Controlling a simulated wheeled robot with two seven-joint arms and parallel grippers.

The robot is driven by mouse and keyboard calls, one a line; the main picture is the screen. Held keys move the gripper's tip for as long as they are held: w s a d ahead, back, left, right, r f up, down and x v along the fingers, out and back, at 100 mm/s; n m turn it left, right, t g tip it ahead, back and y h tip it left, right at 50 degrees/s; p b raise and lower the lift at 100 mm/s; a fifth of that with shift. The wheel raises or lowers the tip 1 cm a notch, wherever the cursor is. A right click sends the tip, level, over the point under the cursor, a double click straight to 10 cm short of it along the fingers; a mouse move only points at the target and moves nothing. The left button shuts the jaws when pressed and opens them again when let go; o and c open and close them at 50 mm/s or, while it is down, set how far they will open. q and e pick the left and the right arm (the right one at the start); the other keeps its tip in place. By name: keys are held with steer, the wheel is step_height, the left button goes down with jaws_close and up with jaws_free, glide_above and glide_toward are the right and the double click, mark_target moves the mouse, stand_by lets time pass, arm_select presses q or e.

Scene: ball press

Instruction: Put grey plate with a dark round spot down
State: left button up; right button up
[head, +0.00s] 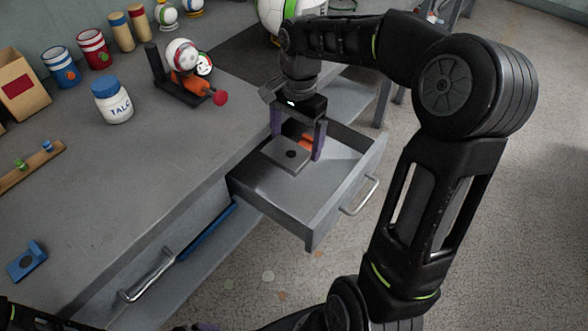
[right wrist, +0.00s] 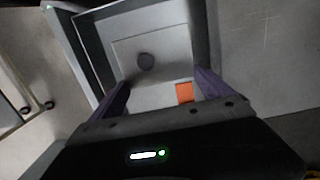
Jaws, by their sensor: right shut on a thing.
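The grey plate (head: 276,161) with a dark round spot (head: 291,154) is between the purple fingers of my right gripper (head: 298,150). The gripper points down into the open drawer and is shut on the plate. In the right wrist view the plate (right wrist: 178,50) lies flat-looking, its spot left of centre. I cannot tell whether it touches the drawer floor.
The grey drawer (head: 318,220) is pulled out from the workbench (head: 150,160). An orange piece (right wrist: 184,92) shows in it beside the plate. A talc jar (head: 113,104), a device with a red knob (head: 190,90) and a blue block (head: 26,262) stand on the bench.

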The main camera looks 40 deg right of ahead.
mark_target(296, 157)
step_height(296, 157, down, 6)
steer(key=shift+f+b, duration=0.2)
steer(key=shift+b, duration=0.1)
steer(key=shift+f+b, duration=0.3)
steer(key=shift+f, duration=1.95)
steer(key=shift+f, duration=0.15)
steer(key=o, duration=1.7)
steer(key=shift+o, duration=0.2)
